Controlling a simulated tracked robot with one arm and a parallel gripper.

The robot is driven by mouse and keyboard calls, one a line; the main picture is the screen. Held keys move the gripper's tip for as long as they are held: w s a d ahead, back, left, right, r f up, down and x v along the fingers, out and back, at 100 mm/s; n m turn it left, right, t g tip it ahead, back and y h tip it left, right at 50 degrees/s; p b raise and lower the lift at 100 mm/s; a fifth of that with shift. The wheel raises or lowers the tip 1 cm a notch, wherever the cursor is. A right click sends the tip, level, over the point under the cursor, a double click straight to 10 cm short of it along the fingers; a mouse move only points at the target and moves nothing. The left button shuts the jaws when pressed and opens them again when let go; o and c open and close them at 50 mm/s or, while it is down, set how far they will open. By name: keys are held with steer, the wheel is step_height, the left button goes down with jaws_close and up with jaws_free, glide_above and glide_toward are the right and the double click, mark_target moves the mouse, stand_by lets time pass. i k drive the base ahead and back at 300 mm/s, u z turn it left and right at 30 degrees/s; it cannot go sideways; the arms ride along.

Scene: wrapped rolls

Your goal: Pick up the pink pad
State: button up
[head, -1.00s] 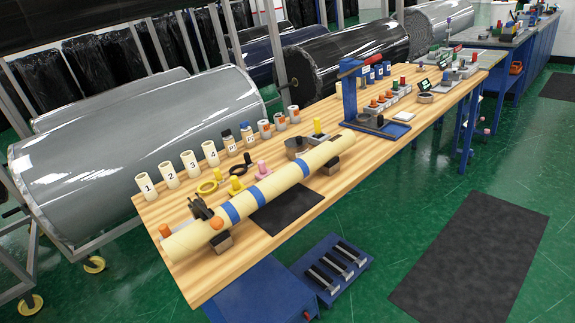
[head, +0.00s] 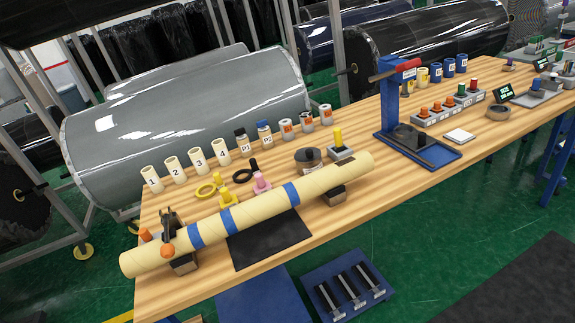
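A small pink pad (head: 262,189) with a pink upright knob on it sits on the wooden workbench (head: 330,216), behind the long cream roll. It is next to a yellow piece (head: 226,199) of similar shape. A black ring (head: 243,176) lies just behind it. The cream roll (head: 262,203) with blue bands rests on dark blocks in front of the pad and may hide its lower edge. My gripper does not show in the head view.
Numbered cream cups (head: 175,170) and other small containers line the bench's back edge. A dark pot (head: 308,160) and a yellow-knobbed grey block (head: 340,152) stand right of the pad. A blue stand (head: 392,110) rises further right.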

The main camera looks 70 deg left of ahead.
mark_target(261, 187)
steer(key=i, duration=2.25)
steer(key=u, duration=3.3)
steer(key=i, duration=1)
steer(key=z, duration=0.05)
